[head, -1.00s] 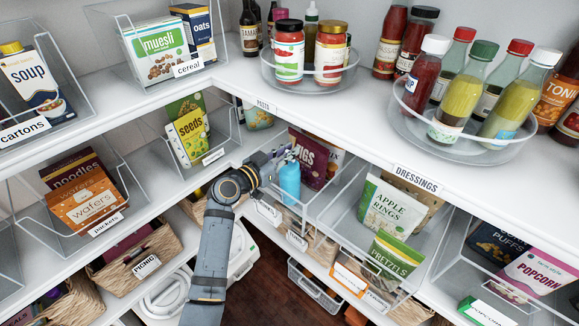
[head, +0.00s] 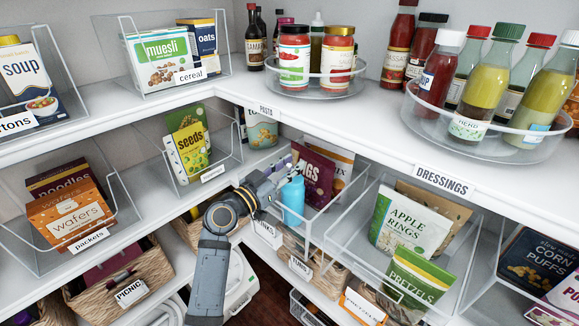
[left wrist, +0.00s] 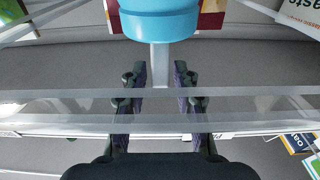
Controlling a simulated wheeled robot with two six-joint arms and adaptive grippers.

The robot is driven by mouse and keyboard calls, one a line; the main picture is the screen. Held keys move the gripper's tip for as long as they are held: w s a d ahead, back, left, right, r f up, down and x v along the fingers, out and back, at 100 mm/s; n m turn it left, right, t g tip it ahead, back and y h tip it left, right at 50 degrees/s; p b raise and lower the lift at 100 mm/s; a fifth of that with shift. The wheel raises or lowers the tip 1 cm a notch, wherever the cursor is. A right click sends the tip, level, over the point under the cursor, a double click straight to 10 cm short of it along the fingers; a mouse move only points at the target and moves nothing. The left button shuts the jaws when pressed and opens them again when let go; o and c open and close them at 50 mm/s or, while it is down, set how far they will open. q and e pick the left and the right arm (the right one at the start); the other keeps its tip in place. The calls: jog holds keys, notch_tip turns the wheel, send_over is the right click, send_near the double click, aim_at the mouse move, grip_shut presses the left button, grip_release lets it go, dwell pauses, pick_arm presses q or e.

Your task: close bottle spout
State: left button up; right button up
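The light blue bottle (head: 293,201) stands upright at the front of a clear bin on the middle shelf, near the corner. In the left wrist view its blue body (left wrist: 160,22) is at the top edge, and a pale narrow piece (left wrist: 160,64), perhaps its spout, extends from it toward my fingers. My left gripper (left wrist: 160,82) is open, with its two dark fingers apart on either side of that pale piece. In the head view my left gripper (head: 277,180) is at the bottle's top left and hides part of it. Whether the fingers touch anything is unclear. My right gripper is out of view.
A purple bag (head: 315,178) stands close behind the bottle. Clear bin walls surround it, and a transparent wall edge (left wrist: 160,94) crosses the left wrist view. The upper shelf edge (head: 330,149) runs above. A bag of apple rings (head: 408,222) stands to the right.

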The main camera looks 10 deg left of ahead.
pick_arm(q)
jog(key=shift+o, duration=0.3)
jog(key=v, duration=1.2)
jog(key=shift+r, duration=0.1)
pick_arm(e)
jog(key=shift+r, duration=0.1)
